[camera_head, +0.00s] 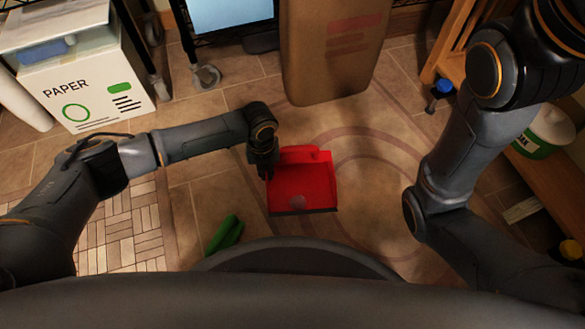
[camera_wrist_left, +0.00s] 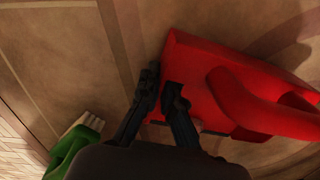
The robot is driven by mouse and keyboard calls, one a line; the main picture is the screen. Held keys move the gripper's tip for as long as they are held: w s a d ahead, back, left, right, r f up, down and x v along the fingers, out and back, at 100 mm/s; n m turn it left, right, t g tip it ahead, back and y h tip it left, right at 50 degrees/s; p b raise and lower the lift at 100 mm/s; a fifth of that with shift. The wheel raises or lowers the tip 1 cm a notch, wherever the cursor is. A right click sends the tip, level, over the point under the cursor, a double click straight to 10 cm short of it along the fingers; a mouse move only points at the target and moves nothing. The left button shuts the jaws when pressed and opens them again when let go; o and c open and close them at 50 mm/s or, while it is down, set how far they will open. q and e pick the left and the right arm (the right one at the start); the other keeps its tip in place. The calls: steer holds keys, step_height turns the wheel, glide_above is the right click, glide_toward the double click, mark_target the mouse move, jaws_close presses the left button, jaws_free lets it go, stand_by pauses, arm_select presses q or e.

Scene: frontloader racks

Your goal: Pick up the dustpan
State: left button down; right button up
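The red dustpan (camera_head: 315,190) lies at the floor in the middle of the head view, its dark lip toward me. My left gripper (camera_head: 267,170) is at its left side. In the left wrist view the dustpan (camera_wrist_left: 205,80) fills the right, with its raised red handle nearest the right edge. The left gripper's fingers (camera_wrist_left: 162,84) converge on the dustpan's side edge, one outside and one over the red, with only a narrow gap showing red between the tips; they look shut on that edge. Whether the dustpan is off the floor is unclear. My right arm shows, but its gripper does not.
A green brush (camera_head: 225,233) lies on the floor left of the dustpan; it also shows in the left wrist view (camera_wrist_left: 72,152). A brown bin (camera_head: 330,60) stands behind. A white paper box (camera_head: 85,90) and a wheeled rack (camera_head: 206,75) stand back left. A wooden shelf (camera_head: 460,45) is back right.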

arm_select(q)
step_height(320, 180, up, 10)
steer(key=p, duration=0.8)
